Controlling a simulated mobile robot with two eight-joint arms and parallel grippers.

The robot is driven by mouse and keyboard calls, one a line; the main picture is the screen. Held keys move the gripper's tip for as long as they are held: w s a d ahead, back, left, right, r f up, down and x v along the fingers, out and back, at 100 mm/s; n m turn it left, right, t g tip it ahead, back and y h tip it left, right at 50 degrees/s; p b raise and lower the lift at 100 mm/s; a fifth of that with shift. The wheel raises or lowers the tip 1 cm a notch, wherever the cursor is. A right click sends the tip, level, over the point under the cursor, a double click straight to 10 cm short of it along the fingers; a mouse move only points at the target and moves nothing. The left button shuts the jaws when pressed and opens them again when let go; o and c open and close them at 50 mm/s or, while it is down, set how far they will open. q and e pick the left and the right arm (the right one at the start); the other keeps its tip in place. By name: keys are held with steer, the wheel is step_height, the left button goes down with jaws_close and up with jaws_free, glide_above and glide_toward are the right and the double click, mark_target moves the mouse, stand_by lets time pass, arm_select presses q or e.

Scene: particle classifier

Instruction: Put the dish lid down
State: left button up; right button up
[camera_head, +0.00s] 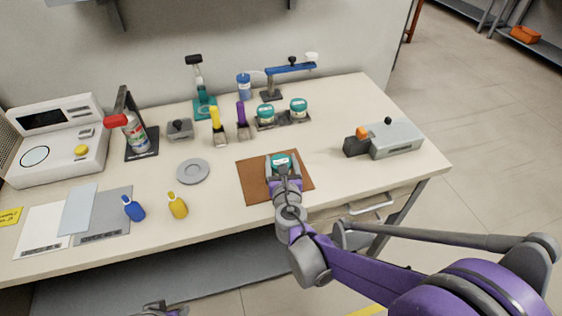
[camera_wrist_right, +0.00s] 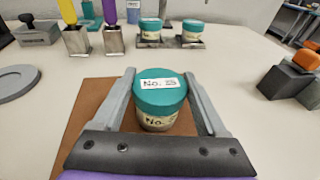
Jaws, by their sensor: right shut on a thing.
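The teal dish lid (camera_head: 280,160) has a white "No." label and sits on top of a small pale dish on the brown mat (camera_head: 254,190). In the right wrist view the lid (camera_wrist_right: 160,97) covers the top of the dish (camera_wrist_right: 158,121), with no clear gap between them. My right gripper (camera_wrist_right: 160,74) has one finger on each side of the lid and is shut on it. The fingers partly hide the sides. A piece of my left gripper (camera_head: 160,308) shows at the bottom edge of the head view; its jaws are not clear.
Two similar teal-lidded dishes (camera_head: 265,115) (camera_head: 298,108) stand on grey holders behind the mat. A grey round plate (camera_head: 192,171) lies left of the mat. A grey box device (camera_head: 397,139) stands to the right. Bare table surrounds the mat.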

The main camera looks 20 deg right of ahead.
steer(key=shift+f, duration=0.25)
steer(key=o, duration=1.2)
steer(key=shift+o, duration=0.2)
steer(key=shift+r, duration=0.1)
